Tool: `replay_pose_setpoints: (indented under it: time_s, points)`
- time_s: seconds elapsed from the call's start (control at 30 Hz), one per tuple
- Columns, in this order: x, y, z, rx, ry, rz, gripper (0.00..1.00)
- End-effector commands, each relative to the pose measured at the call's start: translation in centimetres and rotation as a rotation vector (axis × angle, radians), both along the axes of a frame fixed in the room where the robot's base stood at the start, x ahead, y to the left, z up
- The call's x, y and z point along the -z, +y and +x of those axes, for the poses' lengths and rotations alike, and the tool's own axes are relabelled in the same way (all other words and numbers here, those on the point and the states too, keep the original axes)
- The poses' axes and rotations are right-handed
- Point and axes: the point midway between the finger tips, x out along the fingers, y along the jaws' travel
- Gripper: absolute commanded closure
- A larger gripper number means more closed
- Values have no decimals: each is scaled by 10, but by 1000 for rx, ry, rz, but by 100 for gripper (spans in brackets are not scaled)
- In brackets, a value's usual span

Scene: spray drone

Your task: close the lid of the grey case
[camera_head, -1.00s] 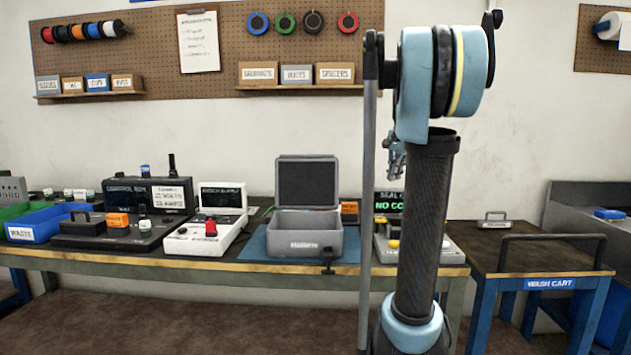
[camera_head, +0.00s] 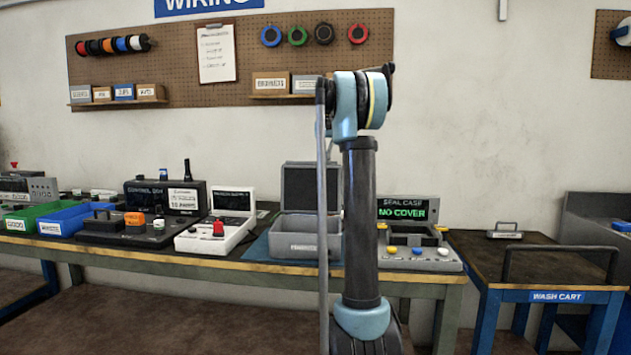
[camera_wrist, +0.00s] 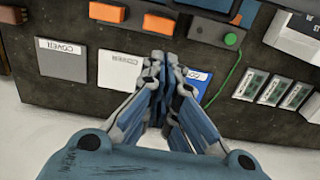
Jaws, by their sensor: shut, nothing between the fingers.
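The grey case (camera_head: 293,241) stands on the bench in the head view, on a blue mat. Its lid (camera_head: 297,187) is open and stands about upright at the back. My arm crosses in front of the right side of the case and lid and hides it. My gripper shows in the wrist view (camera_wrist: 160,62), with its fingers together and empty, above or before a dark surface with tiles. In the head view the gripper is hidden behind the arm. I cannot make out the case in the wrist view.
A white instrument (camera_head: 205,233) with a red part stands left of the case. A device reading "NO COVER" (camera_head: 403,212) stands to its right. The wash cart (camera_head: 540,262) is at the right. Labelled tiles (camera_wrist: 120,70) and a green cable (camera_wrist: 222,84) show in the wrist view.

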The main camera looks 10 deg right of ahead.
Motion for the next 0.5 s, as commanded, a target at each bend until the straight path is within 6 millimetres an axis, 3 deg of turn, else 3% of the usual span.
replay_pose_setpoints:
  time_s: [0.17,0.5]
  points:
    - [19,-1,-1,0,1,0,100]
    - [78,-3,-3,5,0,0,100]
